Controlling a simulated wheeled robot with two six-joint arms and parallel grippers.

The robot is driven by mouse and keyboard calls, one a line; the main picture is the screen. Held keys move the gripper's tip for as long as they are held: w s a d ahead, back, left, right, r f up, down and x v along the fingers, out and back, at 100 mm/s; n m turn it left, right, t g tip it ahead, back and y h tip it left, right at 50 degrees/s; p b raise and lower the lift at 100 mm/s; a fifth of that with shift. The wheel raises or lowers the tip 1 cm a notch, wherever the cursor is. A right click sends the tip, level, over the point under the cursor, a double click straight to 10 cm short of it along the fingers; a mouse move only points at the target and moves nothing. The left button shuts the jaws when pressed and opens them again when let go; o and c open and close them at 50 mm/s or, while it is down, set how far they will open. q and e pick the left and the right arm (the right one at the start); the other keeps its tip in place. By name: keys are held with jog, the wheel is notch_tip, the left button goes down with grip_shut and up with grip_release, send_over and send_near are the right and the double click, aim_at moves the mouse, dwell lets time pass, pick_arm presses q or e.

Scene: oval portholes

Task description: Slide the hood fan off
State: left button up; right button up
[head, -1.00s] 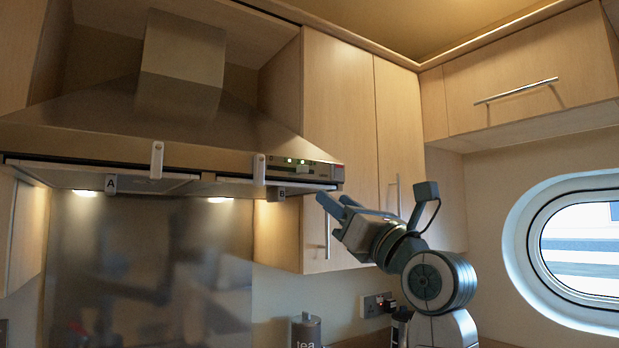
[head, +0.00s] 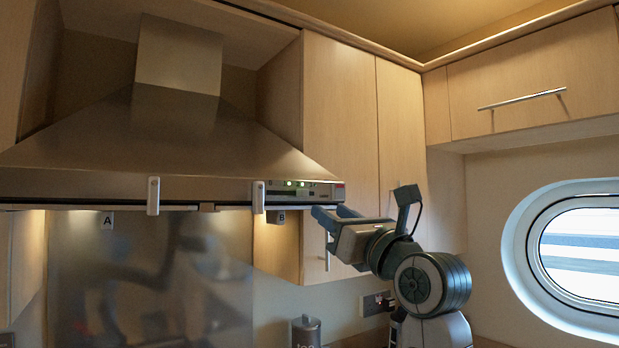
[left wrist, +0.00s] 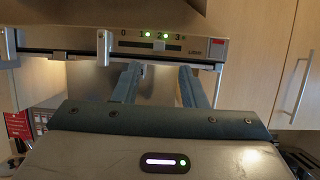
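The steel hood (head: 170,150) hangs at the left in the head view. Its front control panel (head: 305,187) has two green lights lit. A small slider knob (left wrist: 160,46) appears below the 2, in a strip under the numbers. My left gripper (head: 328,213) is just below the panel's right end in the head view. In the left wrist view the gripper (left wrist: 160,69) has its fingers apart and nothing between them, below the knob. My right gripper is out of view.
Two white upright tabs (head: 153,196) (head: 259,197) hang from the hood's front edge, with labels A (head: 107,220) and B (head: 281,217) below. Wooden cupboards (head: 340,130) with bar handles stand right of the hood.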

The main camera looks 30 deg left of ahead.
aim_at(306, 195)
pick_arm(q)
jog(key=p+x, duration=0.4)
jog(key=x, duration=0.3)
jog(key=shift+a+r, duration=0.15)
jog(key=shift+a, duration=0.05)
jog(key=shift+w+a+r, duration=0.15)
jog(key=shift+a+r, duration=0.05)
jog(key=shift+a, duration=0.2)
jog(key=shift+c, duration=0.2)
grip_shut()
